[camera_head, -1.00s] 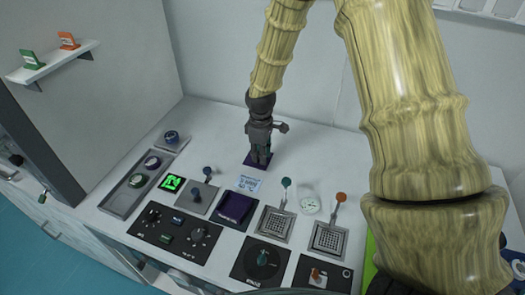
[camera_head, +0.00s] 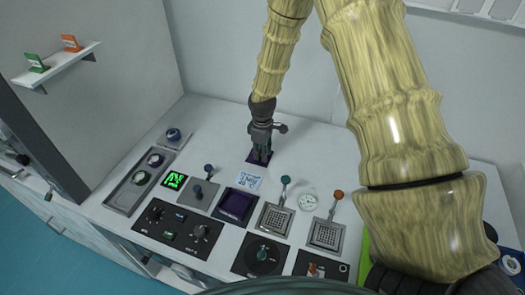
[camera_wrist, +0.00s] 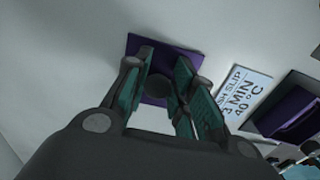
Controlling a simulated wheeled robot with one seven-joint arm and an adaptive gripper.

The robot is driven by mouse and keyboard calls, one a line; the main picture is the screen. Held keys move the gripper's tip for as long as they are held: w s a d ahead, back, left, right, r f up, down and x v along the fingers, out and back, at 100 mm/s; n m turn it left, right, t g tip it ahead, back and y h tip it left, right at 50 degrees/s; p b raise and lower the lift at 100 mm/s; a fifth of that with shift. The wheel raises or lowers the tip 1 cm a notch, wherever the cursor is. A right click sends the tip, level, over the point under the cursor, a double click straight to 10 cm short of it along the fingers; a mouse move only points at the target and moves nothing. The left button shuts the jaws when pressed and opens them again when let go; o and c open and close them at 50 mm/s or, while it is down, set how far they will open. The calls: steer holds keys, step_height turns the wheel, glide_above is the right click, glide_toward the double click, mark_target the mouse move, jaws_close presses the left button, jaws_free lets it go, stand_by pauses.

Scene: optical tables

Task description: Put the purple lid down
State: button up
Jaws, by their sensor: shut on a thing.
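The purple lid (camera_head: 252,157) is a flat dark purple square at the back middle of the white table. It also shows in the wrist view (camera_wrist: 163,62) with a round grey knob (camera_wrist: 160,86) at its middle. My gripper (camera_head: 261,156) points down over the lid. In the wrist view its two teal-padded fingers (camera_wrist: 160,80) stand on either side of the knob, shut on it. The lid is at or very close to the tabletop; I cannot tell if it touches. The fingers hide part of it.
A printed card (camera_head: 248,183) lies just in front of the lid. A purple box (camera_head: 237,206) is nearer the front. The tabletop beside the lid is clear.

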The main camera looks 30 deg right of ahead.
steer(key=shift+f, duration=0.1)
steer(key=o, duration=1)
steer(key=shift+r+b, duration=2)
steer(key=shift+r, duration=4.1)
